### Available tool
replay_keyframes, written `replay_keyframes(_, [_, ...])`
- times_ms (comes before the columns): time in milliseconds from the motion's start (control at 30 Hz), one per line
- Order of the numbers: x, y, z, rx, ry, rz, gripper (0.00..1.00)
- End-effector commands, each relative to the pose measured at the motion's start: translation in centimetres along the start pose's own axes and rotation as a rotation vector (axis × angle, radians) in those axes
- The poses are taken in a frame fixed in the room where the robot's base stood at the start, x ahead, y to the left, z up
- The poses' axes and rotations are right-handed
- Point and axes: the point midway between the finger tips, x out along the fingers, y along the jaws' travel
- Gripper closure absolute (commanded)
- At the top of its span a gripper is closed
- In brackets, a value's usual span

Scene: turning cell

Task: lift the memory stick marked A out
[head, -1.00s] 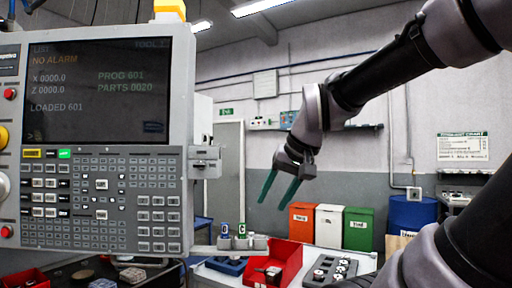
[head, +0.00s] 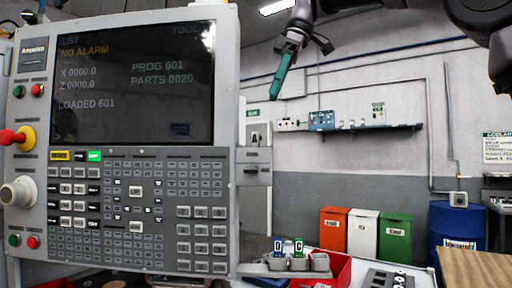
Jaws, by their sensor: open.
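A small pale piece marked A (head: 256,136) stands upright at a grey bracket (head: 256,168) on the right side of the control panel (head: 122,135); it appears to be the memory stick, but its lower part is hidden. My gripper (head: 276,96) is up and to the right of it in the picture, pointing down. Its green fingers are seen nearly edge-on and overlap; they are open, with nothing visible between them.
The panel fills the left side, with a red button (head: 12,137) sticking out. A red bin (head: 340,270) is by the holder. Orange (head: 333,230), white (head: 362,232) and green (head: 395,238) bins and a blue drum (head: 450,232) stand behind. The air around my gripper looks clear.

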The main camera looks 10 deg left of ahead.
Motion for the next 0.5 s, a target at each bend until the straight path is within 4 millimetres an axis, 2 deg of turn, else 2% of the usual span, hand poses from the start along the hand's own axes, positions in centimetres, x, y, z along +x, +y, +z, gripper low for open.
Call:
replay_keyframes(200, [3.4, -0.1, -0.1, -0.008, -0.001, -0.005, 0.50])
replay_keyframes(500, [6.2, 0.0, -0.2, -0.006, -0.001, -0.003, 0.50])
